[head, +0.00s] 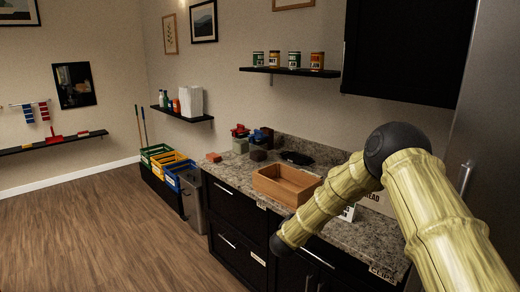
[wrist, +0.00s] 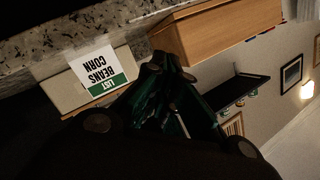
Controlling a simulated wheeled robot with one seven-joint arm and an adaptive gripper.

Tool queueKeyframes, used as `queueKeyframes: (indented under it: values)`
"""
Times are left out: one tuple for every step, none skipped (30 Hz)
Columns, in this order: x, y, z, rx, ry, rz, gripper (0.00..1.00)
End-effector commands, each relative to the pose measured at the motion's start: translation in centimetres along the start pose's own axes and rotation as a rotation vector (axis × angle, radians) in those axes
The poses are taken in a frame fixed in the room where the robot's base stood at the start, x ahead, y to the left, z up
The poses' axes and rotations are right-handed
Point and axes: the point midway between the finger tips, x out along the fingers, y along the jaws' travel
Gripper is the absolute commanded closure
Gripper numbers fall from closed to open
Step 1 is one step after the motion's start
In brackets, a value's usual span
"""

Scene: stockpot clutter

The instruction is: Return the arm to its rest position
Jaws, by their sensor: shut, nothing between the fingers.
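My arm shows in the head view as a pale ribbed limb with a black joint, reaching over the counter's front edge from the right. Its gripper cannot be made out there. In the wrist view my gripper (wrist: 170,68) is dark and shut, with nothing in it. Beyond it are a white and green card (wrist: 98,72) reading LIST, BEANS, CORN and a wooden box (wrist: 215,30). In the head view the open wooden box (head: 268,187) stands on the granite counter (head: 235,174), left of my arm. The card is mostly hidden behind my arm there.
A bread bin (head: 378,201) sits behind my arm. Red-lidded and dark containers (head: 240,140) stand at the counter's far end. Cans line the wall shelf (head: 290,71); a black cabinet (head: 408,50) hangs at the right. Coloured crates (head: 165,160) stand beyond the counter. The floor at left is clear.

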Motion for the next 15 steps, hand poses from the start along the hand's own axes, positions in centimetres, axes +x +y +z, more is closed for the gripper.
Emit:
queueKeyframes:
  values:
    - [-1.1, 2.2, 2.0, -0.044, -0.048, 0.004, 1.00]
    - [-1.7, 3.5, 3.0, -0.070, -0.077, 0.005, 1.00]
    - [-2.6, 5.1, 4.4, -0.104, -0.115, 0.007, 1.00]
    - [-3.3, 6.3, 5.3, -0.128, -0.143, 0.008, 1.00]
    - [-4.1, 7.6, 6.3, -0.153, -0.172, 0.010, 1.00]
    - [-5.1, 9.3, 7.5, -0.186, -0.211, 0.012, 1.00]
    - [-5.9, 10.5, 8.3, -0.209, -0.239, 0.015, 1.00]
    - [-6.8, 11.8, 9.2, -0.233, -0.270, 0.018, 1.00]
    - [-8.0, 13.6, 10.2, -0.264, -0.308, 0.021, 1.00]
    - [-8.8, 14.8, 10.9, -0.286, -0.337, 0.024, 1.00]
    - [-9.8, 16.1, 11.6, -0.309, -0.367, 0.027, 1.00]
    - [-11.1, 17.8, 12.5, -0.338, -0.406, 0.032, 1.00]
    - [-12.1, 19.1, 13.1, -0.360, -0.437, 0.035, 1.00]
    - [-13.2, 20.4, 13.7, -0.380, -0.467, 0.040, 1.00]
    - [-14.6, 22.0, 14.4, -0.408, -0.507, 0.045, 1.00]
